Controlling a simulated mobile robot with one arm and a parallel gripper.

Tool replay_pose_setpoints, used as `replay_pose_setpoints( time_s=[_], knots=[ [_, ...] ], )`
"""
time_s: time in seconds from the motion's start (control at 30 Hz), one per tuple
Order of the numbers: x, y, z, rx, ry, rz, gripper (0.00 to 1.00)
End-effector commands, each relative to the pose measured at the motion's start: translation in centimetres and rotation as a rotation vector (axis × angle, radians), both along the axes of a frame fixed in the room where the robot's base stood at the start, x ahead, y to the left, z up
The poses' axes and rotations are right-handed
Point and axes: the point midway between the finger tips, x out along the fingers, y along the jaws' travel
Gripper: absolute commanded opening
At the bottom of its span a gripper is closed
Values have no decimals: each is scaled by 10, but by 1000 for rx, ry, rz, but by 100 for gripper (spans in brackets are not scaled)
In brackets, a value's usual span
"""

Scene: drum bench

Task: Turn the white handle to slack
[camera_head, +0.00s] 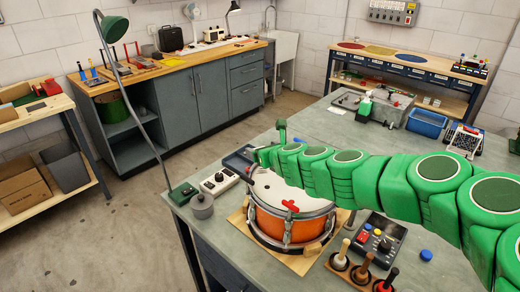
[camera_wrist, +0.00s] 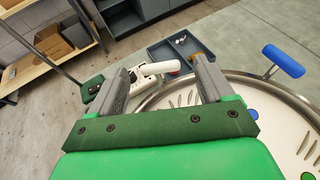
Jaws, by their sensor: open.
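The drum (camera_head: 285,226) has an orange shell and metal rim and stands on a wooden board. Its pale head and rim (camera_wrist: 250,88) show in the wrist view. My arm passes over the drum in the head view, and I cannot make out the white handle there.
A blue handle (camera_wrist: 284,61) stands on the rim to the right, and a red one (camera_head: 290,206) shows at the drum's front. A dark tray (camera_wrist: 180,47) lies beyond the fingers. A white box (camera_head: 219,181) and grey pot (camera_head: 202,205) stand left of the drum.

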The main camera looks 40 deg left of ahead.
Motion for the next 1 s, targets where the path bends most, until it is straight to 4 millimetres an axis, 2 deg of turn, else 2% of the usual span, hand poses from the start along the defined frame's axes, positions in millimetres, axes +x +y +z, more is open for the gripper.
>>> replay_pose_setpoints(
  time_s=[0.23,0.63,0.77,0.9,1.0],
  knots=[
    [-7,-14,6,0,2,2,81],
    [-8,-16,7,-1,1,2,81],
    [-8,-17,9,-1,0,2,61],
    [-8,-17,21,-2,-1,2,40],
    [-8,-17,35,-1,-2,0,38]
  ],
)
